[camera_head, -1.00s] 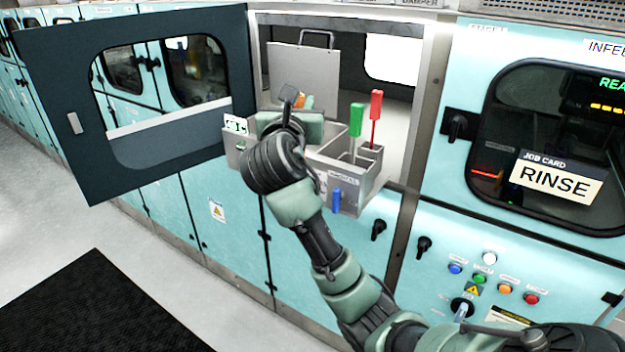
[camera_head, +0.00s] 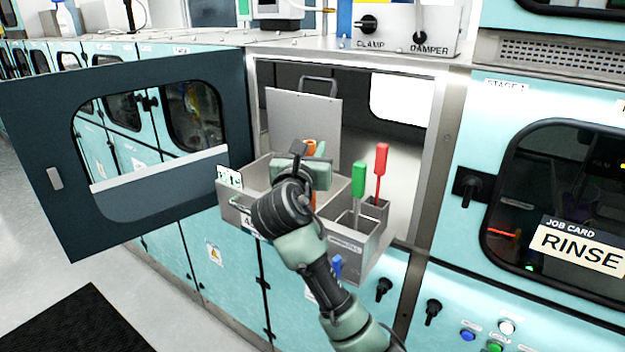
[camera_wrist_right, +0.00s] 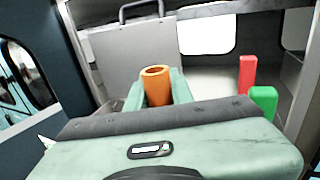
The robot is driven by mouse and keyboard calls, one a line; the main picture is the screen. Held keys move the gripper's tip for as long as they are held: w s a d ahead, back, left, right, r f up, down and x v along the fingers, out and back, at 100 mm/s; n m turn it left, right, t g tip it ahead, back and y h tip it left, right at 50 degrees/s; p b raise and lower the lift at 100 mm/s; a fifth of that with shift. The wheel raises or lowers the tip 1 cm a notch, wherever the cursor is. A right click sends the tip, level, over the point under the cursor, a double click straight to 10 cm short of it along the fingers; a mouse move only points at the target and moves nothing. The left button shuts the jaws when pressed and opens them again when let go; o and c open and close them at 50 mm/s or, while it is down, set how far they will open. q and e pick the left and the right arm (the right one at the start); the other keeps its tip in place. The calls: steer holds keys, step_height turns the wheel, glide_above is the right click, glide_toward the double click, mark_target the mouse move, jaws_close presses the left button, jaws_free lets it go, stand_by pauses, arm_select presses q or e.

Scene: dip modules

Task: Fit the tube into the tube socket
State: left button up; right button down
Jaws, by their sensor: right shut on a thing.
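An orange tube (camera_wrist_right: 156,84) stands upright between the fingers of my right gripper (camera_wrist_right: 152,98) in the right wrist view. In the head view the tube's orange top (camera_head: 310,147) shows just behind my right gripper (camera_head: 308,160). The gripper is shut on the tube, above a grey compartment tray (camera_head: 345,240) at the open cabinet. The tube's lower end is mostly hidden behind my wrist. I cannot make out the tube socket. My left gripper is not in view.
A green-handled tool (camera_head: 358,180) and a red-handled tool (camera_head: 381,158) stand in the tray's right compartments. A grey panel with a handle (camera_head: 300,115) stands behind. The cabinet door (camera_head: 62,215) is open at left. A blue item (camera_head: 337,265) is at the tray's front.

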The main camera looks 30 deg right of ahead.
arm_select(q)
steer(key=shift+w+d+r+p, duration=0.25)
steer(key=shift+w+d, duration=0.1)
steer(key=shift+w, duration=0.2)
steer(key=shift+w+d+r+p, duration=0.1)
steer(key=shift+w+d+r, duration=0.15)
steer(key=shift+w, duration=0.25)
arm_select(e)
step_height(320, 180, down, 8)
steer(key=shift+r, duration=0.25)
steer(key=c, duration=1.2)
jaws_free()
steer(key=shift+c, duration=0.2)
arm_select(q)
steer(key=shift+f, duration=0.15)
arm_select(e)
steer(key=shift+a+r, duration=0.1)
arm_select(q)
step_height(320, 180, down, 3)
steer(key=b, duration=0.3)
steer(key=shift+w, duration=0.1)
arm_select(e)
steer(key=v, duration=1.2)
